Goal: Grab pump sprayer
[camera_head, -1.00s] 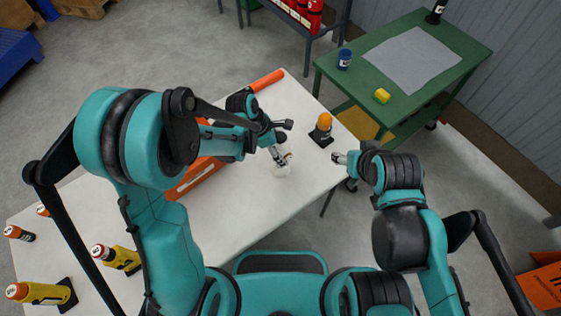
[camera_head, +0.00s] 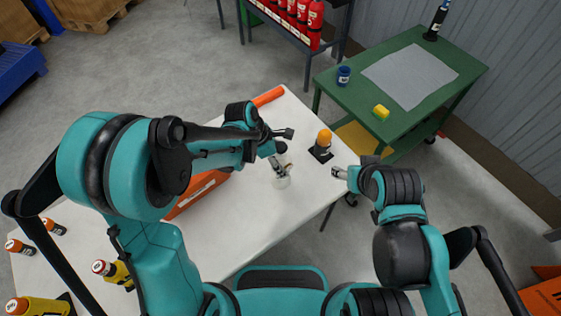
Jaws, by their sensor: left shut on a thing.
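The pump sprayer appears to be the small pale, see-through bottle (camera_head: 283,183) on the white table, right of its middle. My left gripper (camera_head: 279,165) reaches down over its top and is shut on it. The jaws and my wrist cover the upper part of the bottle. I cannot tell whether its base touches the table. My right gripper (camera_head: 342,174) is off the table's right edge, apart from the bottle, and its jaws are too small to read.
A black-based holder with an orange top (camera_head: 322,144) stands right of the bottle. An orange box (camera_head: 197,192) is partly behind my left arm. An orange cylinder (camera_head: 268,96) lies at the far edge. A green table (camera_head: 325,82) stands at the right.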

